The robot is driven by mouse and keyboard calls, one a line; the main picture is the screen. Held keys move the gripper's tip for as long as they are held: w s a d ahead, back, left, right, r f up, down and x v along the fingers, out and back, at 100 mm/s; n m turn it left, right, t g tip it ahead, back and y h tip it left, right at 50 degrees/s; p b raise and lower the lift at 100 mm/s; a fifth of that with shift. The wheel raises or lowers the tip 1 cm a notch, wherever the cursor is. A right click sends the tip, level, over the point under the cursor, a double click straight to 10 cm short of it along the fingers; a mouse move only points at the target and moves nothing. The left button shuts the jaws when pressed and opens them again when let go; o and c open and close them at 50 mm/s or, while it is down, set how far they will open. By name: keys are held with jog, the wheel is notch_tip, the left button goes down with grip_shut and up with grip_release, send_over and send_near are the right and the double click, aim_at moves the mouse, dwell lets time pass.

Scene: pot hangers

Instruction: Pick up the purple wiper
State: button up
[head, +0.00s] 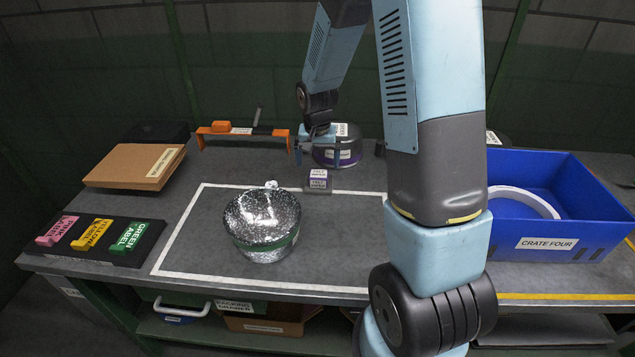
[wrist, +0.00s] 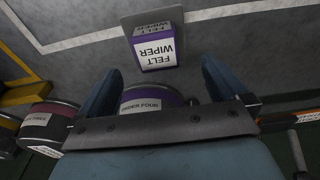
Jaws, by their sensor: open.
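The purple wiper (head: 318,184) is a small block with a grey upper part and a white label, standing on the grey table behind the foil-like pot. In the wrist view the wiper (wrist: 155,52) reads "FELT WIPER" and lies just beyond the fingertips. My gripper (head: 317,154) is behind the wiper in the head view, apart from it. In the wrist view my gripper (wrist: 160,75) is open with nothing held. A dark round container with a purple band (wrist: 150,101), labelled "ORDER FOUR", shows between the fingers, partly hidden by my gripper.
A blue crate (head: 548,243) is at right. An orange rack (head: 241,131) stands at the back, a brown box (head: 125,165) and coloured label blocks (head: 93,235) at left. Bare table surrounds the wiper's front.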

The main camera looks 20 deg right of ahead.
aim_at(318, 174)
jog(key=shift+d+f, duration=0.15)
jog(key=shift+f, duration=3.15)
jog(key=c, duration=0.8)
